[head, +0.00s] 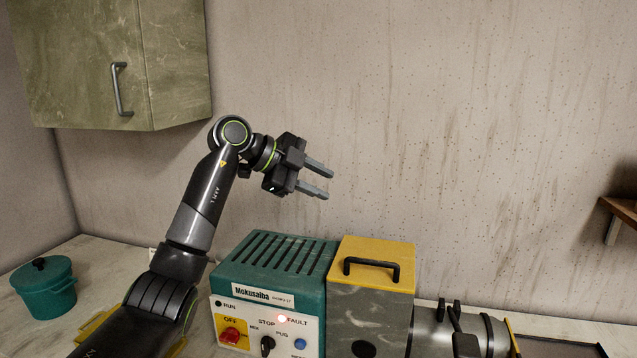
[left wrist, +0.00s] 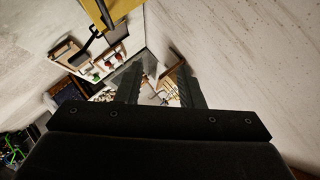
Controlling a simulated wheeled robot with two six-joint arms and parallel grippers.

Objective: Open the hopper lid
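The hopper lid (head: 345,252) is a flat yellow plate on top of a grey mottled hopper box (head: 380,308). It lies level and closed, with a black bar handle (head: 371,262) near its front edge. My left gripper (head: 330,186) is above and to the left of the lid, pointing right, with its two fingers apart and nothing between them. In the left wrist view, the yellow lid (left wrist: 122,8) and the handle (left wrist: 92,46) show at the top, left of the open fingers (left wrist: 157,80). My right gripper is not in view.
A green vented control box (head: 275,258) with switches and a lit red fault lamp adjoins the hopper on the left. A metal barrel (head: 430,330) extends right. A teal pot (head: 44,288) stands at far left. A wall cabinet (head: 110,62) hangs at upper left. Space above the lid is free.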

